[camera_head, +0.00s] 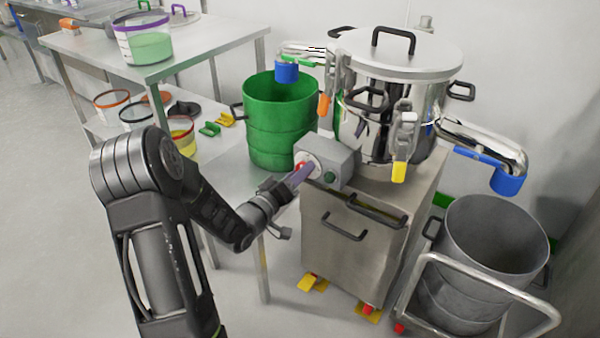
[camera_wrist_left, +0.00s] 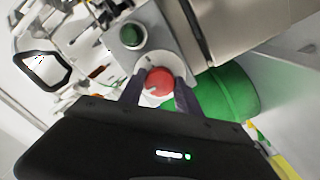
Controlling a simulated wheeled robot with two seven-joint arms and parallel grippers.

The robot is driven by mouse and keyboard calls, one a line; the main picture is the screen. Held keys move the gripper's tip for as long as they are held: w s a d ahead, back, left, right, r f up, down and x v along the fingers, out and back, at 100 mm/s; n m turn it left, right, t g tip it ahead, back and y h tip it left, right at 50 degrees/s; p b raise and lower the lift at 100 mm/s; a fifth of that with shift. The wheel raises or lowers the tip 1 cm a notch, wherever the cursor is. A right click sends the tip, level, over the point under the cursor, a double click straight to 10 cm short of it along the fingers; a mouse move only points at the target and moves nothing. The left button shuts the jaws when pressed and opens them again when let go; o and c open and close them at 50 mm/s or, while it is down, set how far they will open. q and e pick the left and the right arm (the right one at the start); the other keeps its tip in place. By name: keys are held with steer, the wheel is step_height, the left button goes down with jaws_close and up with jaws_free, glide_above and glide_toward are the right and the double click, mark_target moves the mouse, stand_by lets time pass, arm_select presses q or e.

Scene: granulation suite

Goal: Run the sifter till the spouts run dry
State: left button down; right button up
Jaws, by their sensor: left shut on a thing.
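The steel sifter (camera_head: 385,110) stands on a steel cabinet (camera_head: 345,235), its lid on. A grey control box (camera_head: 330,160) at its front left carries a green button (camera_head: 329,177) and a red knob (camera_wrist_left: 159,82). My left gripper (camera_head: 299,174) is shut on the red knob, one finger on each side in the wrist view. The left spout (camera_head: 287,72), blue-ended, hangs over the green drum (camera_head: 280,125). The right spout (camera_head: 508,180), also blue-ended, points down over the grey drum (camera_head: 490,250). I see no stream at either spout. The drums' contents are not visible. My right gripper is not in view.
A steel table (camera_head: 190,45) at the back left holds a purple-rimmed tub (camera_head: 145,40); its lower shelf holds several sieves and clips. The grey drum sits in a trolley (camera_head: 480,275) at the right. The floor at the left (camera_head: 45,200) is clear.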

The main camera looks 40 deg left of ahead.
arm_select(q)
steer(key=c, duration=0.9)
jaws_free()
steer(key=shift+o, duration=0.2)
steer(key=s+p, duration=0.1)
steer(key=s, duration=0.6)
steer(key=shift+s, duration=0.4)
